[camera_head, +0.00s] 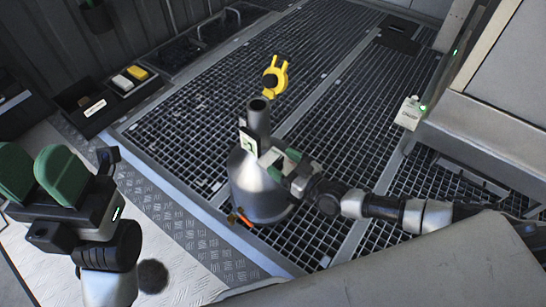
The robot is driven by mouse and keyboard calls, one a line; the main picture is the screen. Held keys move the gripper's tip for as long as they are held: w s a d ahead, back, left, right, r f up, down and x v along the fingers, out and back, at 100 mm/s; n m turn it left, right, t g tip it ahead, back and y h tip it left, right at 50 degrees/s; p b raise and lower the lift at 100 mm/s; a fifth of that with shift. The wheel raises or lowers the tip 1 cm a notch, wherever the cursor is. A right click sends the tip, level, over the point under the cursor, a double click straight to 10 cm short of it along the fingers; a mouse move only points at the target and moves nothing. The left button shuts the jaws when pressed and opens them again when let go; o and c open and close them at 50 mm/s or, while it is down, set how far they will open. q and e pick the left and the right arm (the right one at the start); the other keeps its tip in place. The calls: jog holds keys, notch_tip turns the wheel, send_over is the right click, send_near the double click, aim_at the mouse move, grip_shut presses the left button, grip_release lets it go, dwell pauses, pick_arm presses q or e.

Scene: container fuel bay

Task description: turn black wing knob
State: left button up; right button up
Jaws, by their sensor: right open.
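A small black knob (270,82) shows on a yellow bracket-like piece (277,73), above and beyond the neck of a grey metal canister (254,190). Its wings are too small to make out. My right gripper (281,163) comes in from the right with green pads. It is open beside the canister's upper part, nearer to me than the black knob and apart from it. Whether it touches the canister cannot be told. My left gripper (37,174) is at the left edge with large green pads, away from the canister; its opening is unclear.
The canister stands on a dark floor grating (190,130). Black trays (95,103) with a yellow block (137,73) lie at the upper left. A large grey panel (440,262) fills the lower right.

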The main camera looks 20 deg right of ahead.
jog(key=shift+b+x, duration=0.45)
jog(key=shift+x, duration=1.45)
jog(key=shift+r, duration=0.1)
jog(key=c, duration=0.9)
